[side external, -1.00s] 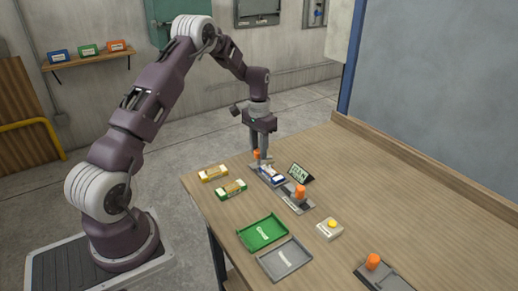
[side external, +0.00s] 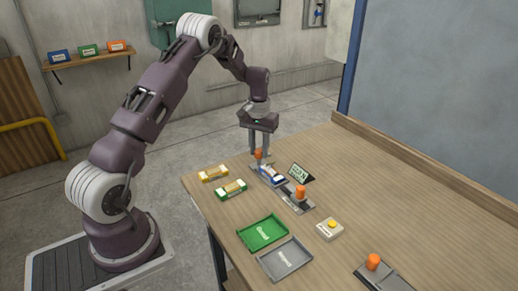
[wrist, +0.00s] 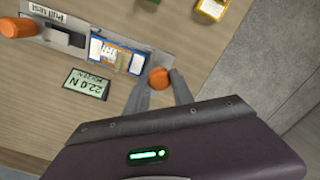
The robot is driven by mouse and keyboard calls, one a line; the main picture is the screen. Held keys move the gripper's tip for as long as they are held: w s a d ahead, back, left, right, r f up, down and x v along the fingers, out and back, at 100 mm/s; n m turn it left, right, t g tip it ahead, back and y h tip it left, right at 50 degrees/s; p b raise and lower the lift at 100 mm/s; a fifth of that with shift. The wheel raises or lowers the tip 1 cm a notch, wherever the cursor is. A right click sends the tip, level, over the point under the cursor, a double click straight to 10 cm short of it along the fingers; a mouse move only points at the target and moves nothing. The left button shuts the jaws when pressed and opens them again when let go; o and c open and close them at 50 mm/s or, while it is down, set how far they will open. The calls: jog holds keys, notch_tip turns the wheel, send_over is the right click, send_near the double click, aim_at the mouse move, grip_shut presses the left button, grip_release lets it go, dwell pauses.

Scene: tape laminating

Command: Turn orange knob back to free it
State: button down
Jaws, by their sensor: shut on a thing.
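My gripper (side external: 259,153) points down at the far end of the grey pull-test fixture (side external: 283,187). It is shut on an orange knob (side external: 258,154). In the wrist view the round top of this knob (wrist: 158,78) shows between the two fingertips (wrist: 160,80). A blue-and-white packet (side external: 272,175) lies on the fixture beside the held knob. A second orange knob (side external: 300,191) stands upright at the near end of the fixture. It also shows at the left of the wrist view (wrist: 15,28).
A small display (wrist: 87,84) beside the fixture reads 22.0 N. Yellow (side external: 213,173) and green (side external: 231,189) packets lie to the left. A green tray (side external: 263,233), grey tray (side external: 285,259), yellow-button box (side external: 330,228) and another orange-knob fixture (side external: 385,275) stand nearer. The right tabletop is clear.

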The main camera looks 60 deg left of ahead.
aim_at(259, 151)
jog(key=c, duration=1.1)
grip_release()
notch_tip(259, 151, up, 7)
jog(key=shift+r, duration=0.1)
jog(key=s+d+r+m+t, duration=0.1)
jog(key=s+d+r+m, duration=0.1)
jog(key=s+d+r, duration=0.45)
jog(key=s+d+r+m+t, duration=0.1)
jog(key=s+d+r+t, duration=0.15)
jog(key=d+r, duration=0.7)
jog(key=s+d+m+t, duration=0.1)
jog(key=s+d, duration=0.3)
jog(key=s, duration=0.6)
jog(key=s+d+m+t, duration=0.1)
jog(key=s+d+m, duration=0.2)
jog(key=s, duration=0.7)
jog(key=shift+d+r, duration=0.2)
jog(key=shift+d, duration=0.9)
